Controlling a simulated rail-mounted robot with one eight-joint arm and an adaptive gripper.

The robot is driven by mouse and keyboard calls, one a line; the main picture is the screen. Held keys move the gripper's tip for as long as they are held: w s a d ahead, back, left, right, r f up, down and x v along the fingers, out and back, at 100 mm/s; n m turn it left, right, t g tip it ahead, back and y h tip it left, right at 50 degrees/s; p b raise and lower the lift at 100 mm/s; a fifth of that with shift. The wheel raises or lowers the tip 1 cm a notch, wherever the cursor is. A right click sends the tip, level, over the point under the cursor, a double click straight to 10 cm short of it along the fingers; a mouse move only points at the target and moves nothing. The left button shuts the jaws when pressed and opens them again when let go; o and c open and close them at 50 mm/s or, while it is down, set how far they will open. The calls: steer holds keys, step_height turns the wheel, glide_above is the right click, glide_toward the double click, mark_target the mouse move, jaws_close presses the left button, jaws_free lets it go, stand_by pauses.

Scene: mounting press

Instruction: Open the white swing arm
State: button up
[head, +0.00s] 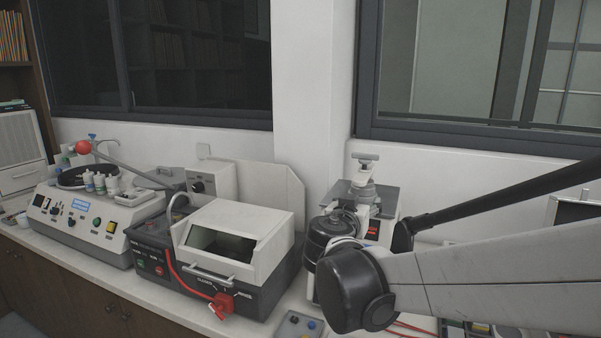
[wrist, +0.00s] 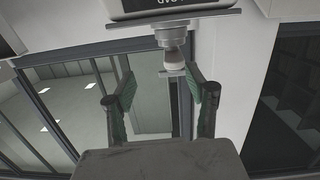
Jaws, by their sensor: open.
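The mounting press (head: 376,195) stands at the back right of the bench, partly hidden by my arm. A metal stem with a T-shaped top (head: 365,158) rises from it. In the wrist view, a pale block with a dark lettered face (wrist: 172,8) is at the top edge. A grey stem with a whitish knob (wrist: 174,62) points from it toward the gap between my fingers. I cannot tell for sure which part is the white swing arm. My gripper (wrist: 162,88) is open and empty, its fingertips apart from the knob. In the head view my arm hides it.
A dark grey machine with a white hood (head: 232,240) and red clamp stands left of the press. A polishing machine (head: 92,225) with bottles and a red-ball lever is farther left. A small button box (head: 299,325) lies in front. A wall and windows stand close behind.

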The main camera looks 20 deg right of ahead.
mark_target(361, 178)
steer(key=shift+t+h, duration=0.4)
steer(key=shift+t, duration=0.2)
steer(key=x, duration=0.5)
steer(key=w+a+r+x, duration=0.1)
steer(key=x, duration=0.4)
steer(key=p+x, duration=0.1)
steer(key=x, duration=0.4)
steer(key=shift+w+a+r, duration=0.25)
steer(key=shift+w+r, duration=0.05)
steer(key=shift+w, duration=0.1)
jaws_close()
